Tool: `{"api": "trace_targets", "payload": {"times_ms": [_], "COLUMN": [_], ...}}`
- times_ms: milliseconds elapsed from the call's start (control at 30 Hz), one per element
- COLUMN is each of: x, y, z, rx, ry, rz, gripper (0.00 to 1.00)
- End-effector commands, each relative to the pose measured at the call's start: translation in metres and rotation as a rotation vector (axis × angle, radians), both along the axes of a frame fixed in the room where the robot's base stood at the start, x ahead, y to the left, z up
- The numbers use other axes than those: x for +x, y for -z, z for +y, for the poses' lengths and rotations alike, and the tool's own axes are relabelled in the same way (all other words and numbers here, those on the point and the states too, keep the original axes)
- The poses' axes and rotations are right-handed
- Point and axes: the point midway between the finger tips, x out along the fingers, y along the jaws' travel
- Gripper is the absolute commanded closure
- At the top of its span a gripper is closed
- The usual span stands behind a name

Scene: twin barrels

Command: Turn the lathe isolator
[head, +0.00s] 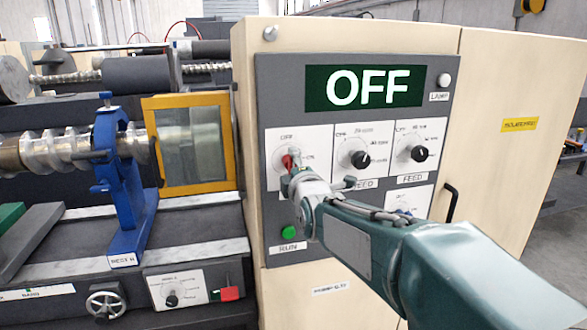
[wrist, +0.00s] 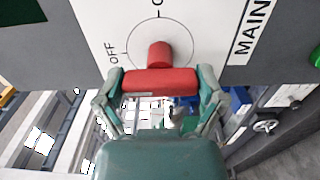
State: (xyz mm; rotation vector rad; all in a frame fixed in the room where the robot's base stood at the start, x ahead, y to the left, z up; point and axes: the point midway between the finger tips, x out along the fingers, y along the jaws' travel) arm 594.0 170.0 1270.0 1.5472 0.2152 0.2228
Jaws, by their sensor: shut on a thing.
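The red isolator handle (head: 288,161) is on the left dial of the grey control panel. In the wrist view it shows as a red crossbar (wrist: 160,83) with a short round red stem at the dial. My gripper (head: 293,173) is at this dial, its two fingers at either end of the crossbar and shut on it. The white dial plate (wrist: 115,25) shows a circle, an OFF mark, a second mark cut off at the top, and the letters MAIN. The display (head: 365,88) reads OFF. My gripper hides the lower part of the dial in the head view.
Two black knobs (head: 360,159) (head: 419,154) sit right of the isolator, close to my arm. A green RUN button (head: 289,232) is below. A black door handle (head: 451,203) stands out at right. The lathe with its blue rest (head: 122,180) is at left.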

Motion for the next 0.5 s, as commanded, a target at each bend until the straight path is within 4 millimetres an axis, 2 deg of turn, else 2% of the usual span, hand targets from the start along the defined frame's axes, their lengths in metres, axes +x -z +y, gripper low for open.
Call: {"api": "trace_targets", "payload": {"times_ms": [33,233,267,300,500], "x": [-0.0005,-0.0005,-0.0005,-0.0005,-0.0003], "y": [0.0063,0.0069,0.007,0.007,0.0059], "z": [0.0018,0.0018,0.0018,0.0018,0.0013], "rx": [-0.009,-0.009,-0.01,-0.01,-0.007], "ry": [-0.004,-0.004,-0.004,-0.004,-0.003], "rz": [0.013,0.014,0.015,0.015,0.013], "gripper": [0.59,0.59,0.07,0.0,0.0]}}
